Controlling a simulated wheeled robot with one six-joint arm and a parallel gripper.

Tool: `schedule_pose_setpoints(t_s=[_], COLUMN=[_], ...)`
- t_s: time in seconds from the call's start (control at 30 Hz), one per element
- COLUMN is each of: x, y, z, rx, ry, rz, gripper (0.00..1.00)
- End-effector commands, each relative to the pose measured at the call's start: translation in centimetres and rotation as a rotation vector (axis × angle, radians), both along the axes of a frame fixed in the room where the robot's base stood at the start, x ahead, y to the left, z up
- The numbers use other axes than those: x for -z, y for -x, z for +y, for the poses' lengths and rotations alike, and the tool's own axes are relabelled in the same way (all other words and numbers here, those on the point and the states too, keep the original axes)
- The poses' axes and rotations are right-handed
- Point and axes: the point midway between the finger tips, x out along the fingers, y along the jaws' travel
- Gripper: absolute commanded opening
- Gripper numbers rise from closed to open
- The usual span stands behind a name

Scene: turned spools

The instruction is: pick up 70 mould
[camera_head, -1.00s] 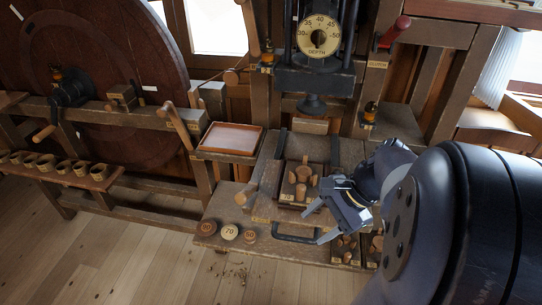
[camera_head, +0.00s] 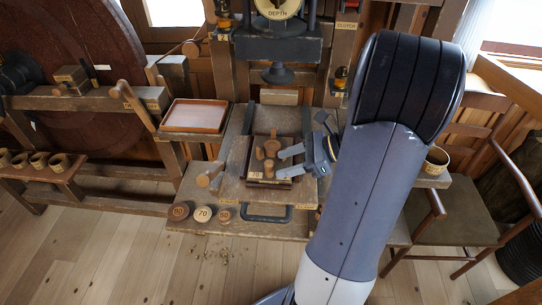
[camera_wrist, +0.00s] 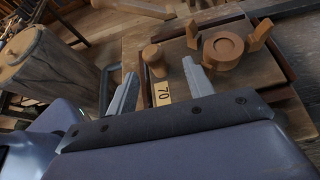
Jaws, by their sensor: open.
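A dark shallow tray (camera_head: 284,185) with a small tag holds several brown wooden pieces (camera_head: 270,148). In the wrist view the tag (camera_wrist: 162,93) reads 70. There I see a round piece with a ring-shaped top (camera_wrist: 223,47), angled blocks beside it, and a short knobbed peg (camera_wrist: 153,58). My gripper (camera_head: 289,162) is open at the tray's right side, its fingers pointing left over it. In the wrist view my gripper (camera_wrist: 160,72) has the tag and peg between its fingers, with nothing clasped. A pale disc marked 70 (camera_head: 203,214) lies on the bench's front left.
Discs marked 90 (camera_head: 179,212) and 50 (camera_head: 225,215) flank the pale disc. A press head (camera_head: 278,72) hangs behind the tray. An empty shallow tray (camera_head: 197,116) stands at left. A dark handle (camera_head: 267,216) sits at the front edge. A chair (camera_head: 450,210) stands at right.

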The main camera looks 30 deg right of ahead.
Motion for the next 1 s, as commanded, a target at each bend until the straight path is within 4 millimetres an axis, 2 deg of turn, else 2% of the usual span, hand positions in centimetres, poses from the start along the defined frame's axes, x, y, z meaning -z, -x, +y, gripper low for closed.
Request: schedule_pose_setpoints(t_s=[0.33,0.67,1.0], x=[2.1,2.5,2.5], y=[-1.8,-2.3,-2.3], z=[3.5,4.1,4.1], rx=[-0.004,0.000,0.000], ry=[0.000,0.002,0.002], rz=[0.001,0.000,0.000], gripper=[0.50,0.50,0.23])
